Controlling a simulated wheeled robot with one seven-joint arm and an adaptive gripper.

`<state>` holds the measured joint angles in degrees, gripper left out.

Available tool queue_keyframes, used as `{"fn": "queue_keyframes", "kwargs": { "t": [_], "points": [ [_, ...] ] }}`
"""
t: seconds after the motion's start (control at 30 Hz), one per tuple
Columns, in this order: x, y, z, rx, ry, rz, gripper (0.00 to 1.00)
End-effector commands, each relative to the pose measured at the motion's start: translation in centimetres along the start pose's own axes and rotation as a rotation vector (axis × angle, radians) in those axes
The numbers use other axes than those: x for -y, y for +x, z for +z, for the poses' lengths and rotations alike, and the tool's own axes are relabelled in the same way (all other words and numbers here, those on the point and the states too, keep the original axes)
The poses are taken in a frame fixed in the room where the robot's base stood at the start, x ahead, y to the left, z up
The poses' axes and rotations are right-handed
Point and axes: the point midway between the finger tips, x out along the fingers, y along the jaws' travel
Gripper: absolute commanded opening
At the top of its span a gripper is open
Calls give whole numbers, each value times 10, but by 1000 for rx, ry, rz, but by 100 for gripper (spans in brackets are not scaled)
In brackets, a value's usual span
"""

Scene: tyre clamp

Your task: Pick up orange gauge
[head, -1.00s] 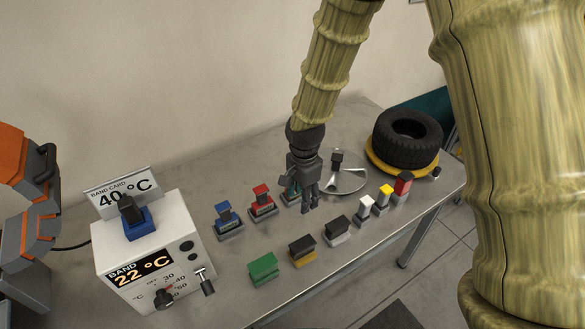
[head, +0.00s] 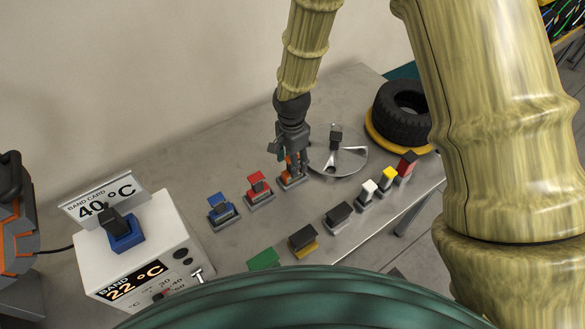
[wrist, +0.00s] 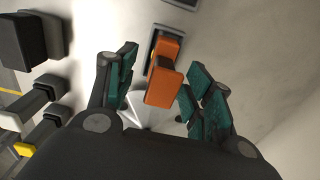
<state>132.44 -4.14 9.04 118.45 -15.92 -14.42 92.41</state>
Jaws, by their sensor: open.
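The orange gauge (wrist: 165,78) stands in a grey base on the table, seen from above in the wrist view. Its block lies between the two teal-padded fingers of my gripper (wrist: 160,82), with a gap to each side. In the head view my gripper (head: 295,166) is pointed down at the orange gauge (head: 286,172), and its fingers hide part of the gauge. My gripper is open and holds nothing.
A red gauge (head: 258,186) and a blue gauge (head: 221,208) stand to the left. A metal three-spoke disc (head: 350,163) lies close on the right, with a tyre (head: 401,112) beyond. Several small blocks line the front; a white temperature box (head: 175,240) is at left.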

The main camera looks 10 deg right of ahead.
Motion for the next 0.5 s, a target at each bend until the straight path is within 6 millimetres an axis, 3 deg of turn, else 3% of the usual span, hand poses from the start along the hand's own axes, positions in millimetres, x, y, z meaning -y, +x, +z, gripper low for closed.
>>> {"fn": "queue_keyframes", "kwargs": {
  "t": [0.27,0.5],
  "points": [
    [0,8,0,0,-2,0,52],
    [3,27,-3,2,-2,3,52]
  ]
}}
